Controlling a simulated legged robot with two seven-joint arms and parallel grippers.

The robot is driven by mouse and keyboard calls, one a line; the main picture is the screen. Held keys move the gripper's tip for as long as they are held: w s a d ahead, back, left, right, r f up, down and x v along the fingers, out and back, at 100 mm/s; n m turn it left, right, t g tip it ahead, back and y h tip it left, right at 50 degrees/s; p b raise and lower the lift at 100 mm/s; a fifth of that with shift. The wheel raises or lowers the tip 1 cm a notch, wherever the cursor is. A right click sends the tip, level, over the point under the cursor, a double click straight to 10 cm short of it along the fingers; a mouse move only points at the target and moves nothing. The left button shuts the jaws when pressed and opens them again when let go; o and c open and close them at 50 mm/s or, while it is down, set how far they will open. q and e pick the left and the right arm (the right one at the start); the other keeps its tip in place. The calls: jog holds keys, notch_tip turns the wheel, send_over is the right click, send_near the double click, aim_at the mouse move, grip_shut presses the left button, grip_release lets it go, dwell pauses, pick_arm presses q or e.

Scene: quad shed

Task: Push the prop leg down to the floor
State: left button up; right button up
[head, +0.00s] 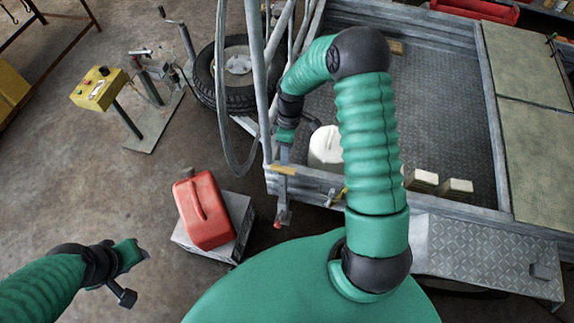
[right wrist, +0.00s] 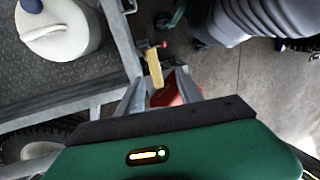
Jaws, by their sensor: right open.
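The prop leg (head: 283,205) is a slim grey metal bar at the trailer's front corner, with a yellow band near its top and a red tip low down. My right gripper (head: 285,153) points down just above the yellow band. In the right wrist view its two fingers (right wrist: 158,80) are apart, with the yellow part (right wrist: 155,70) showing between and beyond their tips. I cannot tell whether they touch it. The leg's lower end seems above the floor. My left gripper (head: 136,254) is low at the left, away from the leg; its fingers are unclear.
A red jerrycan (head: 203,210) stands on a grey block (head: 240,222) left of the leg. The trailer bed (head: 440,110) holds a white container (head: 325,147), also in the right wrist view (right wrist: 62,30). A tyre (head: 235,95) and a yellow box on a stand (head: 98,88) are further left.

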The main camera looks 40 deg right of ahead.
send_over(288, 169)
jog(key=w, duration=0.1)
notch_tip(288, 169, down, 5)
jog(key=shift+f, duration=0.1)
jog(key=f, duration=0.3)
jog(key=s+d+f+p, duration=0.1)
jog(key=f, duration=0.1)
jog(key=shift+d, duration=0.1)
jog(key=shift+w+a+r, duration=0.1)
jog(key=shift+a+r, duration=0.1)
jog(key=shift+a, duration=0.45)
jog(key=shift+c, duration=0.2)
jog(key=shift+a, duration=0.15)
jog(key=shift+c, duration=1.2)
jog(key=shift+a, duration=0.1)
jog(key=shift+c, duration=2.4)
jog(key=shift+d, duration=0.4)
grip_shut()
jog(key=shift+d+f, duration=0.1)
jog(key=shift+d, duration=0.25)
jog(key=shift+a, duration=0.3)
pick_arm(q)
jog(key=shift+w+d+r, duration=0.45)
jog(key=shift+w+d, duration=0.05)
jog(key=shift+w, duration=0.05)
